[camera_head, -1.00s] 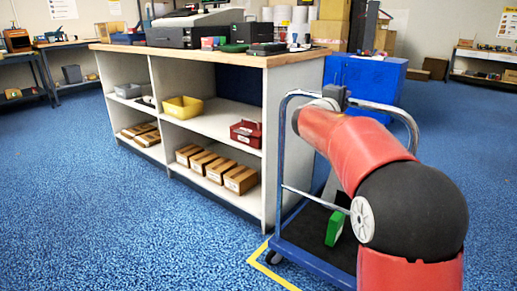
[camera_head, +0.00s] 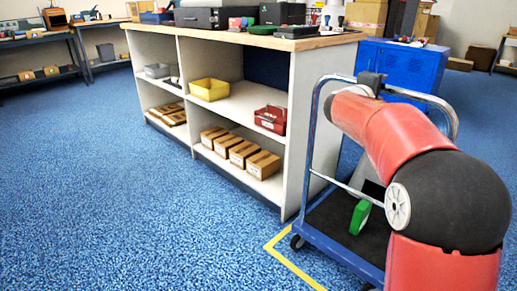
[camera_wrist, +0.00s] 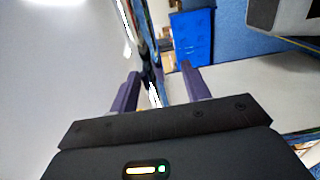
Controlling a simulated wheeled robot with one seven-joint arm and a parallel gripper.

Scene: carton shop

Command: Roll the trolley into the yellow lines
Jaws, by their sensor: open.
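The trolley (camera_head: 352,245) has a blue frame, a dark deck and a chrome push handle (camera_head: 445,103). It stands beside the end of the counter, right of the yellow floor line (camera_head: 292,265). One front wheel is close to the line's corner; the rest of the marked area is hidden or out of view. My gripper (camera_head: 370,83) is at the top bar of the handle. In the wrist view my gripper (camera_wrist: 158,85) has its two fingers apart, with shiny bar between them. A green object (camera_head: 360,217) stands on the deck.
A shelved counter (camera_head: 298,120) with boxes and bins stands left of the trolley. A blue cabinet (camera_head: 405,70) is behind the trolley. Blue floor is clear at the front left and far right. Benches stand along the back wall.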

